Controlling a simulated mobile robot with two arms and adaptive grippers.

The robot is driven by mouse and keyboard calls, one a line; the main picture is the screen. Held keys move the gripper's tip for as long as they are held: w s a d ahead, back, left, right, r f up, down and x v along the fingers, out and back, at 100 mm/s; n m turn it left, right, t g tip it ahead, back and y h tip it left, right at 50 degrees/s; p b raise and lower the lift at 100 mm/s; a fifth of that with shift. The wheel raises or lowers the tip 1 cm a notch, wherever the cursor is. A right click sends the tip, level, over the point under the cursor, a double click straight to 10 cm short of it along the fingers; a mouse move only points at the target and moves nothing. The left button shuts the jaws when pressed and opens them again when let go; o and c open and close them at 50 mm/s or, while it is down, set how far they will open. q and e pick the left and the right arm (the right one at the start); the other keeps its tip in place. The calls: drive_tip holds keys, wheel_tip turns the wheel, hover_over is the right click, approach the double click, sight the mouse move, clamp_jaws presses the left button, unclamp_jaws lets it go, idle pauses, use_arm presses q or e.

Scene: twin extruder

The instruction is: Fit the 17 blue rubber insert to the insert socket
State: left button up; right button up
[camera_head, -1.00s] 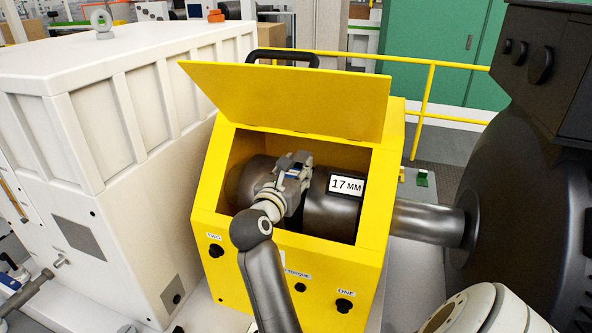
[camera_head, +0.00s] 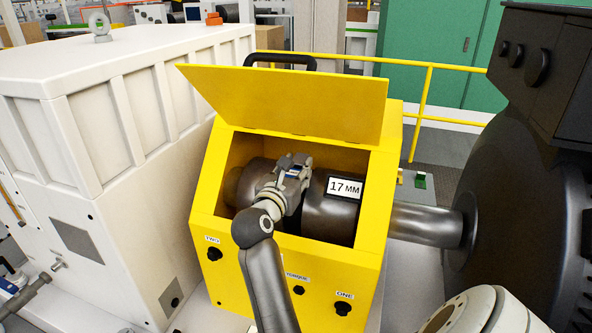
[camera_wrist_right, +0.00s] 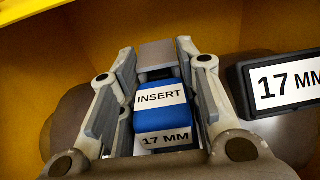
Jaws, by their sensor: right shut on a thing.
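My right gripper (camera_head: 293,171) reaches into the open yellow box, in front of the dark metal coupling. In the right wrist view, my right gripper (camera_wrist_right: 160,85) is shut on the blue rubber insert (camera_wrist_right: 165,117), labelled "INSERT" and "17 MM". A grey block (camera_wrist_right: 158,55) lies just beyond the insert, between the fingertips. In the head view the insert is mostly hidden by the gripper. The insert socket cannot be made out clearly; the gripper covers that part of the coupling. A "17 MM" plate (camera_head: 345,187) sits on the coupling to the right. My left gripper is not in view.
The yellow box (camera_head: 372,255) has its lid (camera_head: 290,100) raised above the opening. Its walls stand close around my right gripper. A shaft (camera_head: 425,224) runs right to a large dark motor (camera_head: 520,200). A white cabinet (camera_head: 130,150) stands at left.

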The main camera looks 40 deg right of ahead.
drive_tip(key=shift+w+d+r, duration=0.1)
drive_tip(key=shift+w+d, duration=0.05)
drive_tip(key=shift+d, duration=0.1)
drive_tip(key=o, duration=0.9)
drive_tip(key=shift+o, duration=0.2)
